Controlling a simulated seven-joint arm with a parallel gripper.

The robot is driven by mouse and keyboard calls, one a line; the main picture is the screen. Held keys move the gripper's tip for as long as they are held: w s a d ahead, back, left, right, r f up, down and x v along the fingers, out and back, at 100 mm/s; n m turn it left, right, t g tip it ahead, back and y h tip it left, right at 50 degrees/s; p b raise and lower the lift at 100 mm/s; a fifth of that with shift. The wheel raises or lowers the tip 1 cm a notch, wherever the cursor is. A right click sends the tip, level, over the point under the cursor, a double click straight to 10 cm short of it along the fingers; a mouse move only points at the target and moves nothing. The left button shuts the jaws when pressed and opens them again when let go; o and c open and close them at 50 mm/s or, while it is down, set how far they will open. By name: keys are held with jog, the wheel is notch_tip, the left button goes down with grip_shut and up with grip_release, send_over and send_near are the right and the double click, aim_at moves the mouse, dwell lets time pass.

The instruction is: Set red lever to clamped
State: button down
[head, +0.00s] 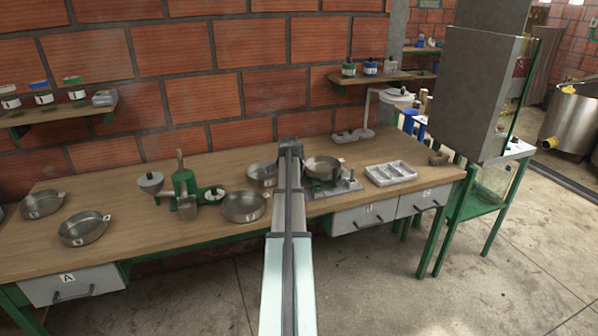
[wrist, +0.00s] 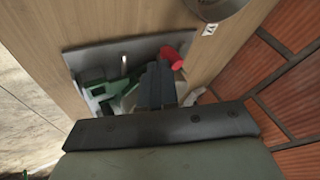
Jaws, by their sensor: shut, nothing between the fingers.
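The red lever (wrist: 172,57) shows in the wrist view as a short red handle with a rounded end, sticking out over a grey metal plate (wrist: 97,56). A green clamp-like part (wrist: 105,90) sits on the same plate, left of my fingers. My gripper (wrist: 155,72) is shut and empty, its fingertips right beside the red handle; I cannot tell whether they touch. The lever's base is hidden behind the fingers. In the head view my gripper (head: 290,150) is over the bench at the fixture (head: 345,184), and the lever cannot be made out.
The fixture stands on a wooden bench (head: 120,190) against a brick wall. A metal pan (head: 244,207) lies left of my arm, and a grey tray (head: 391,173) lies to the right. A green press-like device (head: 185,185) stands further left. A large grey cabinet (head: 478,95) stands at the right.

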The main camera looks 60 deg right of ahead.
jog(key=shift+w+d+m, duration=0.15)
jog(key=shift+w+m, duration=0.1)
jog(key=shift+w, duration=0.65)
jog(key=shift+w+d+m, duration=0.1)
jog(key=shift+w+m, duration=0.15)
jog(key=shift+w, duration=0.6)
jog(key=shift+w+d, duration=0.15)
jog(key=shift+w, duration=0.1)
jog(key=s+a+r, duration=0.1)
jog(key=a+r, duration=0.7)
jog(key=a, duration=0.1)
jog(key=shift+s+a, duration=0.4)
